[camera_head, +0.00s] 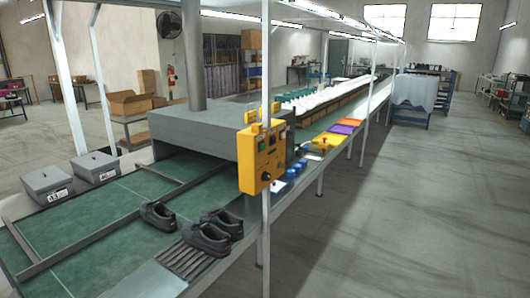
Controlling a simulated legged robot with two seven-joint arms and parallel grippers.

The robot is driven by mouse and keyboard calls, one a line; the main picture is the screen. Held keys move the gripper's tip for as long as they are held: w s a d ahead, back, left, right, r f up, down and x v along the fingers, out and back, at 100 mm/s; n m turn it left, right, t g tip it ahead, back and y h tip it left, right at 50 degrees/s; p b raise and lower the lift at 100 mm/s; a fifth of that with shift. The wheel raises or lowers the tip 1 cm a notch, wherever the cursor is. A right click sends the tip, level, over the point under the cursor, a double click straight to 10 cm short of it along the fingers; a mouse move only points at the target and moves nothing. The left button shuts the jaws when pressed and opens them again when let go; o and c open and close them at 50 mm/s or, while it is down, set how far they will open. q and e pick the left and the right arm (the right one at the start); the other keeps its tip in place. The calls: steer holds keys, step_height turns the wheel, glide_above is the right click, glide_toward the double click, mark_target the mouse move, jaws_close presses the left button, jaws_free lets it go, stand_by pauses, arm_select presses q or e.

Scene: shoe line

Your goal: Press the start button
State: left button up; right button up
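A yellow control box (262,158) is mounted on a white upright post at the front edge of the shoe line, near the middle of the view. Its face carries several small round controls and a darker round knob near the bottom. The controls are too small for me to tell which one is the start button or whether any is pressed. Neither of my grippers shows in the view.
A grey machine hood (195,130) spans the green conveyor (120,205) behind the box. Dark shoes (213,230) stand at the near edge, and lidded grey boxes (48,185) at the left. A white post (266,240) stands below the box. Open floor (430,210) lies to the right.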

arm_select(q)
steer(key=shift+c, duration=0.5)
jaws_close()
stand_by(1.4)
